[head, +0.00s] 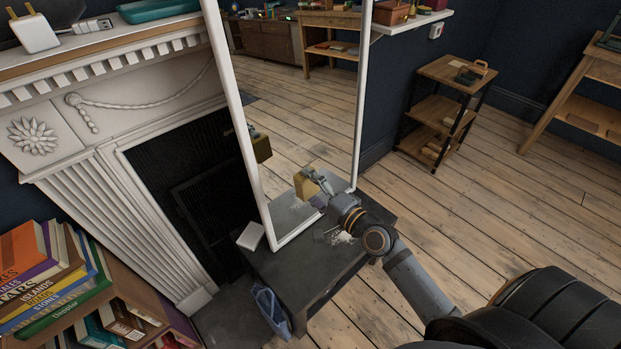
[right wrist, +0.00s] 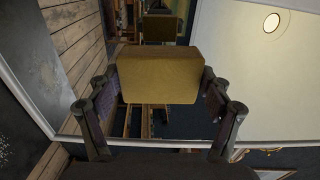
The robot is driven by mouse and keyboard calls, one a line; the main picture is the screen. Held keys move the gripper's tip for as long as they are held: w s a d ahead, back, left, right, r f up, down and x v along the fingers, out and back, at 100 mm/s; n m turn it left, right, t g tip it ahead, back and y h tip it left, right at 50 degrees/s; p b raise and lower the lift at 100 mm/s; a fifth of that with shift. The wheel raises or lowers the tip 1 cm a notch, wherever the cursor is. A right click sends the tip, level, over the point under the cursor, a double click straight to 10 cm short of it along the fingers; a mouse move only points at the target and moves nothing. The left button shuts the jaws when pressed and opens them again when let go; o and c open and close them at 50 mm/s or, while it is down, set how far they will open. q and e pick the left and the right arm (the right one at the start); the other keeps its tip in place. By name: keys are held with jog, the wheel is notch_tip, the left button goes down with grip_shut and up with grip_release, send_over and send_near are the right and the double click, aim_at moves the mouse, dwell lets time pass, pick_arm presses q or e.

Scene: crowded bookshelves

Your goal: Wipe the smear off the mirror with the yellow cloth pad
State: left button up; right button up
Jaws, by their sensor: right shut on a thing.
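The mirror (head: 330,110) stands in a white frame on a dark low table. My right gripper (head: 317,186) is in front of the mirror's lower part, shut on the yellow cloth pad (head: 306,187). In the right wrist view the pad (right wrist: 158,75) sits between both fingers of the gripper (right wrist: 160,88), its face toward the glass. The pad's reflection (right wrist: 160,28) shows apart from it, so a gap to the glass remains. I cannot make out the smear for certain in either view. My left gripper is not in view.
The dark table (head: 345,262) carries pale specks and a small white block (head: 250,237). A fireplace (head: 130,170) and books (head: 50,280) stand left, a shelf trolley (head: 440,110) right. The floor right of the table is clear.

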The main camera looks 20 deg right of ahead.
aim_at(280, 160)
jog(key=w, duration=0.2)
jog(key=w+a, duration=0.1)
jog(key=w, duration=0.1)
jog(key=w+a+r, duration=0.1)
jog(key=w, duration=0.1)
jog(key=shift+w+a+r+p, duration=0.1)
jog(key=shift+a+p, duration=0.1)
jog(key=shift+p, duration=0.2)
jog(key=shift+w+a, duration=0.1)
jog(key=shift+w, duration=0.15)
jog(key=shift+x, duration=0.95)
dwell(0.4)
